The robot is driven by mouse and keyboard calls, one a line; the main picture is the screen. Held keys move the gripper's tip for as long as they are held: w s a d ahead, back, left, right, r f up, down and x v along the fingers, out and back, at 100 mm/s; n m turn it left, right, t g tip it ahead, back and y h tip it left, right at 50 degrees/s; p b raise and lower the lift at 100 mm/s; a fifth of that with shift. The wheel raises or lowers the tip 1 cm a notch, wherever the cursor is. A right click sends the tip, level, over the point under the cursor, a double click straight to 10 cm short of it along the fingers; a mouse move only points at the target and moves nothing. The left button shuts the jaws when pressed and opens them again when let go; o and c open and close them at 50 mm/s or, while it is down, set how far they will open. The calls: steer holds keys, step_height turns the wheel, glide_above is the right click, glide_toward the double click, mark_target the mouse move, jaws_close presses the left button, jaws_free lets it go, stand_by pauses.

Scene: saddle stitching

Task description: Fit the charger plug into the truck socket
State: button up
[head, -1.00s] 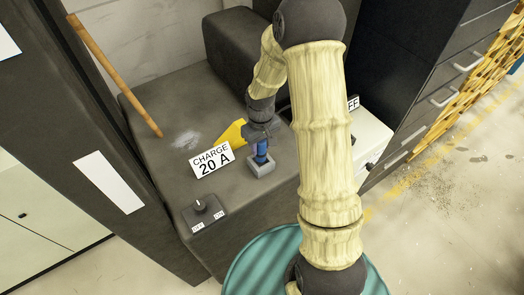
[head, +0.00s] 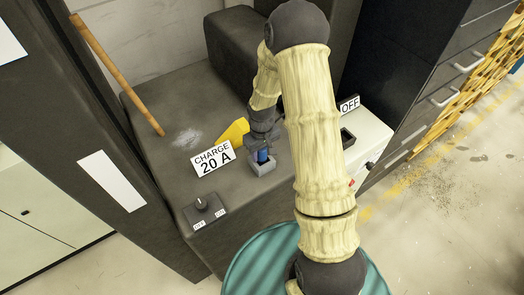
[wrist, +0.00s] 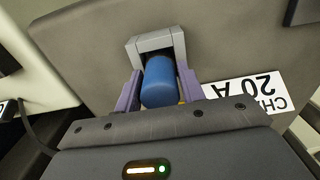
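The blue charger plug (head: 263,156) stands upright with its lower end inside the small grey socket block (head: 262,168) on the dark truck body. In the wrist view the plug (wrist: 159,82) runs from between my fingers into the grey U-shaped socket (wrist: 157,42). My gripper (wrist: 160,92) has a purple finger on each side of the plug and appears shut on it. In the head view my gripper (head: 263,142) is just above the socket. The plug's lower end is hidden inside the block, so I cannot tell whether it is fully seated.
A "CHARGE 20 A" sign (head: 213,158) and a yellow piece (head: 235,132) stand left of the socket. A switch knob (head: 202,205) is in front. A wooden handle (head: 115,72) leans at the back left. A white box (head: 372,140) with an "OFF" sign (head: 349,105) is right.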

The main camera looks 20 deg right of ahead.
steer(key=o, duration=0.3)
steer(key=shift+r, duration=0.15)
step_height(320, 180, up, 12)
steer(key=b, duration=0.3)
stand_by(0.3)
stand_by(0.4)
steer(key=s+r+m+t, duration=0.1)
steer(key=s, duration=0.3)
steer(key=s+r+m, duration=0.1)
steer(key=s, duration=0.4)
steer(key=s+r+m+t, duration=0.1)
steer(key=s, duration=0.4)
steer(key=shift+s+d+r+m+t, duration=0.1)
steer(key=shift+s+r+m+t, duration=0.15)
steer(key=shift+r+m+t, duration=0.1)
steer(key=shift+w, duration=0.1)
steer(key=shift+d, duration=0.1)
